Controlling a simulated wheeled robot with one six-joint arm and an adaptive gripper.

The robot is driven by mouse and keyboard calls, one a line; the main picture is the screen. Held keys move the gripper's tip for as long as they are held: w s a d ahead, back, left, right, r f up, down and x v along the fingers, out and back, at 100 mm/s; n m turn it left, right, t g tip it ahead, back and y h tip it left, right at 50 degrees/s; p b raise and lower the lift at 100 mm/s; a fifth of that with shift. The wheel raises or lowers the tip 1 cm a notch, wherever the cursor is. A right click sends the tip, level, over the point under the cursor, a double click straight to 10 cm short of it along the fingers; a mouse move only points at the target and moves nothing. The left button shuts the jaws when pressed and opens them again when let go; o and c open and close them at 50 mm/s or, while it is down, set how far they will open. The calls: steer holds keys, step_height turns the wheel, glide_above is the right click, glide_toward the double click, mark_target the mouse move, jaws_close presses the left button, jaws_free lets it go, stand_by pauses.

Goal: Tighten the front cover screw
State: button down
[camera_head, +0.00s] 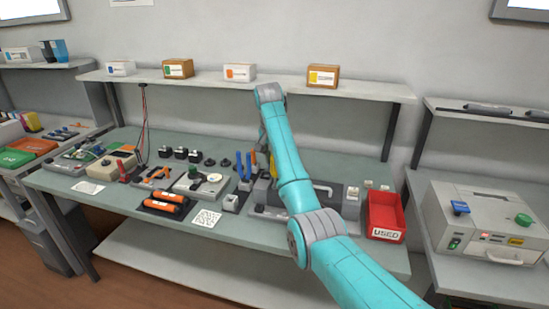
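My teal arm reaches over the workbench (110,205), and its wrist bends down behind the forearm. My gripper is hidden behind the arm, so its fingers and anything in them cannot be seen. A dark grey unit with a handle (351,203) sits on the bench, partly covered by my arm. A beige machine (490,222) with blue and green knobs stands on the right table. I cannot pick out a front cover or its screw on either one; they are too small or hidden. Blue-handled pliers (244,166) stand upright in a holder left of my arm.
A red bin marked USED (386,216) is at the bench's right front. Orange cartridges (166,202), a printed code sheet (205,218) and several small black parts (180,153) lie left of my arm. A shelf with boxes (322,77) runs above the bench.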

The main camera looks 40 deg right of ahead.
steer(key=shift+f, duration=0.1)
steer(key=m+g, duration=0.1)
steer(key=m, duration=0.4)
steer(key=shift+m+g, duration=0.3)
steer(key=shift+m, duration=0.7)
steer(key=shift+w, duration=0.1)
steer(key=m, duration=0.4)
steer(key=shift+w+g, duration=0.1)
steer(key=shift+g, duration=0.3)
